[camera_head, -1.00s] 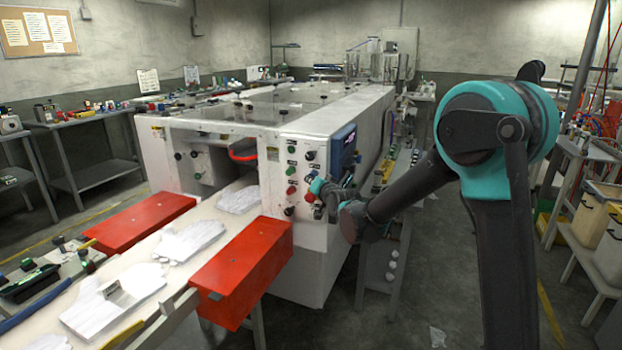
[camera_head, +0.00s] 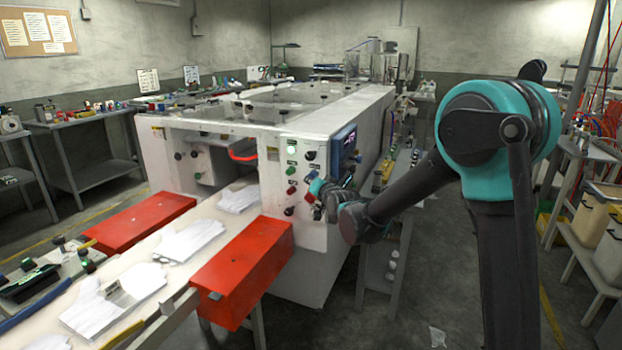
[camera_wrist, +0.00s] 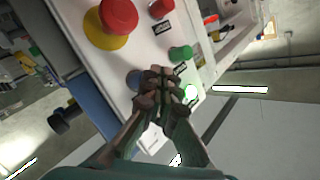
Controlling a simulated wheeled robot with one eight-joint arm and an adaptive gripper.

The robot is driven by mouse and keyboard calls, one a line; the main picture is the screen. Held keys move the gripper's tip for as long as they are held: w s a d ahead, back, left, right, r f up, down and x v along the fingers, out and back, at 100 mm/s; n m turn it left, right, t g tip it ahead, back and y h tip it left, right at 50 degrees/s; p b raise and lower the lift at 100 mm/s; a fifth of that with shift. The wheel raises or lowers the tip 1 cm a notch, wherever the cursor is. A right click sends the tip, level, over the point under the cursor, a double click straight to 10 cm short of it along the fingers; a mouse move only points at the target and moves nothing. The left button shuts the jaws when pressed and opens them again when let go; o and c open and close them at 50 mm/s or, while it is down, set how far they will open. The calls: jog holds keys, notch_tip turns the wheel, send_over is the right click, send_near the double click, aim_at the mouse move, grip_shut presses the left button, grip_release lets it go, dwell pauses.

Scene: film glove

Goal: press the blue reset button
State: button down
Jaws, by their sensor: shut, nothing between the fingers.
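The white control panel of the machine (camera_head: 276,180) carries several buttons. In the wrist view a blue round button (camera_wrist: 134,78) shows just left of my fingertips, partly covered by them; I take it for the reset button. My gripper (camera_wrist: 162,82) is shut and empty, its fingertips at the panel face. I cannot tell whether they touch the panel or the button.
Near the fingertips are a red mushroom button on a yellow base (camera_wrist: 118,16), a smaller red button (camera_wrist: 160,9) and a green button (camera_wrist: 180,53). A dark blue screen (camera_head: 344,148) is beside the panel. Red boxes (camera_head: 243,262) flank the glove conveyor below.

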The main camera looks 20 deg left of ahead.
jog(key=shift+s, duration=0.35)
jog(key=s, duration=0.5)
jog(key=shift+a, duration=0.25)
dwell(0.8)
